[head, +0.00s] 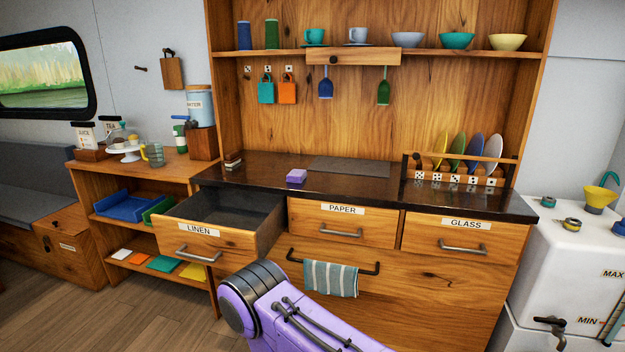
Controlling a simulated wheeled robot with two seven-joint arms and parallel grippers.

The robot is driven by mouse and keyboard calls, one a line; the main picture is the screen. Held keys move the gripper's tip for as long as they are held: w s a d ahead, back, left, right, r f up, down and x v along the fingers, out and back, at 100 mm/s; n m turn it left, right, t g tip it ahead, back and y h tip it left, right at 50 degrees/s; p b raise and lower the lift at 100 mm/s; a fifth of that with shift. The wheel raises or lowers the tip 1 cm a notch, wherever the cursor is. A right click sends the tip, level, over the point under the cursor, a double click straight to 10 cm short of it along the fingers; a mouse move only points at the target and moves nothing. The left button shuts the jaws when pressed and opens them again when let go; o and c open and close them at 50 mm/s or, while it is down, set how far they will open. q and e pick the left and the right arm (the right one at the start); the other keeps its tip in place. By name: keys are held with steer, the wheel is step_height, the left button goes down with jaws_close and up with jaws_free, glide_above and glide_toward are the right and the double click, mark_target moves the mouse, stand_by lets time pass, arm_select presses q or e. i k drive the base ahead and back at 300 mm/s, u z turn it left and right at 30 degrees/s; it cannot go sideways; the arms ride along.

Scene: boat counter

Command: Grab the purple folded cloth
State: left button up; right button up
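The purple folded cloth (296,176) lies on the dark countertop (340,182) in the head view, near the counter's front edge, just right of the open LINEN drawer (200,240). Nothing touches it from above. A purple arm link of mine shows at the bottom centre, in front of the cabinet and well below the cloth. Neither of my grippers is in the view.
The LINEN drawer sticks out and looks empty inside. The PAPER drawer (342,220) and GLASS drawer (465,235) are closed. A striped towel (331,279) hangs on the rail. A grey mat (349,167) lies behind the cloth; a plate rack (462,170) stands right.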

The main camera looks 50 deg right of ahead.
mark_target(296, 174)
steer(key=z, duration=1.85)
